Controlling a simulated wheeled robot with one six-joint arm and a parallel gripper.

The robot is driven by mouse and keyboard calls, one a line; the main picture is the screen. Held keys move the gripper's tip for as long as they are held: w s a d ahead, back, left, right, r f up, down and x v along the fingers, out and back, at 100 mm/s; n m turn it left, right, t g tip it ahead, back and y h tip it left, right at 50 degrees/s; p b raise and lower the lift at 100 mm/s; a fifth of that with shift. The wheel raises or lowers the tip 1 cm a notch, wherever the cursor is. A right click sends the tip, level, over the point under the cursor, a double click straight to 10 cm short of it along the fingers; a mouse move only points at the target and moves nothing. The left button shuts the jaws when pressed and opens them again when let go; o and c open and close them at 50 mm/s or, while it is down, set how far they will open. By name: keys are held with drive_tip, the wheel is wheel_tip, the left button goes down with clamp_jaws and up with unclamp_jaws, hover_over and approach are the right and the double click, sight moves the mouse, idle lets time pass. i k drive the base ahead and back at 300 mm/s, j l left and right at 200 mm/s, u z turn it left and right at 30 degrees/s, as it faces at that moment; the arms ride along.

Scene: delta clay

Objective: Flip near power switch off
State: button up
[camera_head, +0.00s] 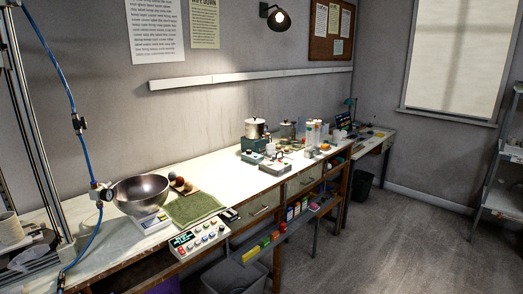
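No part clearly recognisable as a power switch stands out at this size. A white control box (199,240) with a lit display and several coloured buttons sits at the bench's front edge, left of the picture's middle. A small dark item (229,215) lies just right of it; I cannot tell what it is. A second small device (275,167) with a red mark sits farther along the bench. My gripper is not in view.
The long white bench (215,177) runs along the wall. A metal bowl (141,193) on a scale (152,222), a green cloth (193,207) and a steel pot (255,128) stand on it. A grey bin (235,277) is below. Floor (420,235) at right is clear.

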sight(182, 252)
drive_tip(key=i+j+z, duration=0.1)
drive_tip(key=i+j, duration=0.7)
drive_tip(key=j, duration=0.1)
